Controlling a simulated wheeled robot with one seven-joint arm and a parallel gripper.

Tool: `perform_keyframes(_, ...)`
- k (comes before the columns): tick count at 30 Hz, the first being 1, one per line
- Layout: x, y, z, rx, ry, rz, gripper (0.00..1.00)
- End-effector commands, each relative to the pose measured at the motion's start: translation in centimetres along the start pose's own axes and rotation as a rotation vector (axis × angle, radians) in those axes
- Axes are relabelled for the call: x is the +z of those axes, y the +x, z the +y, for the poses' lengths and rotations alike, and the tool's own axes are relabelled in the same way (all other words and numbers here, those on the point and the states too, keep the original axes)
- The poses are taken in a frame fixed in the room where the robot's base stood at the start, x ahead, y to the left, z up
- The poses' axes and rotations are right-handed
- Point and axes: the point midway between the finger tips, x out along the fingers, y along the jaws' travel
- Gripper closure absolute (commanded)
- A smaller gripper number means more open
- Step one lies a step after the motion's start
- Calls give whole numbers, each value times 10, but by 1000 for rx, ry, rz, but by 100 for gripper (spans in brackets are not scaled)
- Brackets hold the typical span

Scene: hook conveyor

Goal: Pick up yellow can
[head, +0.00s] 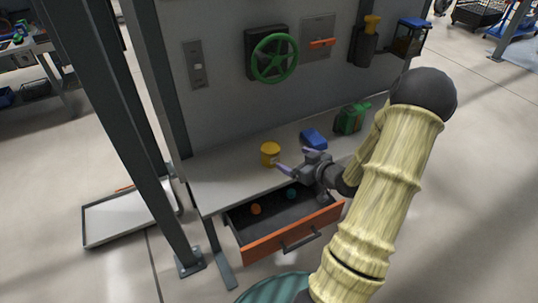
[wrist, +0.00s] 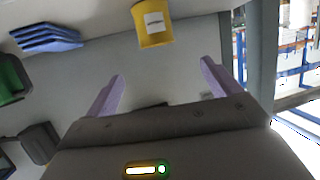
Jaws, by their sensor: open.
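The yellow can (head: 270,154) stands upright on the grey workbench top (head: 222,183), near its left part. It also shows in the wrist view (wrist: 152,24) at the top, with a pale label on its side. My gripper (head: 280,159) is open and empty, to the right of the can in the head view. In the wrist view its two purple fingers (wrist: 160,78) point toward the can, which lies beyond the fingertips and apart from them.
A blue object (head: 313,138) and a green box (head: 351,119) stand on the bench right of the can. An open drawer (head: 290,239) holding small orange and blue balls juts out below. A back panel with a green handwheel (head: 275,58) rises behind. A post (head: 118,140) stands left.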

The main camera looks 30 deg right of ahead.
Motion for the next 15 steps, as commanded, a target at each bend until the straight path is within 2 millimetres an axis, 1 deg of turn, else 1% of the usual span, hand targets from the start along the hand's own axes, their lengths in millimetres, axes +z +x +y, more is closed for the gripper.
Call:
perform_keyframes(8,0,47,3,5,3,0,11)
perform_keyframes(15,-1,90,0,0,1,1,11)
